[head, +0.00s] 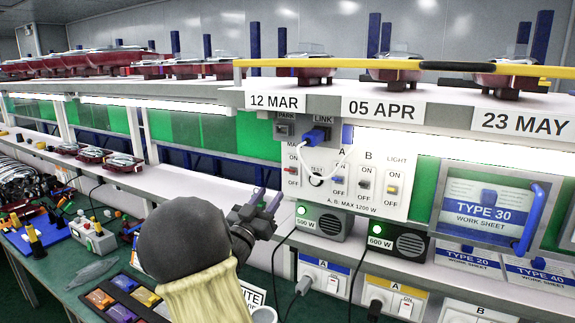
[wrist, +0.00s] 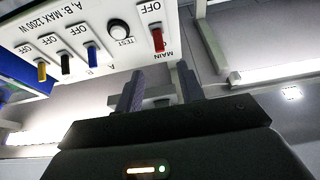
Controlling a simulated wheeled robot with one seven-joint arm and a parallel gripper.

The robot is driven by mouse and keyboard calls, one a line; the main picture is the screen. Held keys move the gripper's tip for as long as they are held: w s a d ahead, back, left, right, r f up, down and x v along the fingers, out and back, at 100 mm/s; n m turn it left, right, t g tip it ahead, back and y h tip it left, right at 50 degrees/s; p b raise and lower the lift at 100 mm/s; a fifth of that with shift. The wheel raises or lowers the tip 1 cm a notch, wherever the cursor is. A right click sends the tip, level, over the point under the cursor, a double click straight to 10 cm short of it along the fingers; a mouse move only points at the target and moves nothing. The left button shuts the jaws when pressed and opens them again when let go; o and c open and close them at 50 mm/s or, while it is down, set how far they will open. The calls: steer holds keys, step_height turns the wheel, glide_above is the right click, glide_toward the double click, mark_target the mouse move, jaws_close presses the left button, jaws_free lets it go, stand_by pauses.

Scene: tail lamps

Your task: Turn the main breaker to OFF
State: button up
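The main breaker is a small red lever (head: 291,170) at the left edge of the white switch panel (head: 325,205), with an ON mark above it and an OFF mark below. The lever also shows in the wrist view (wrist: 157,39), upside down, close beyond the fingers, between the words OFF and MAIN. Whether it is tipped to ON or OFF is hard to tell. My gripper (head: 267,199) is below and left of the lever in the head view. In the wrist view my gripper (wrist: 161,88) is open, its two fingers apart with nothing between them, not touching the lever.
Beside the breaker sit a round TEST knob (wrist: 119,30), a blue switch A (head: 338,181), a dark switch B (head: 364,187) and a yellow LIGHT switch (head: 391,189). A blue LINK plug (head: 314,135) with a white cable hangs above.

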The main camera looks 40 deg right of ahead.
mark_target(287, 170)
steer(key=p+x, duration=0.5)
steer(key=x, duration=0.6)
steer(key=shift+w+d, duration=0.1)
steer(key=shift+d, duration=0.25)
jaws_close()
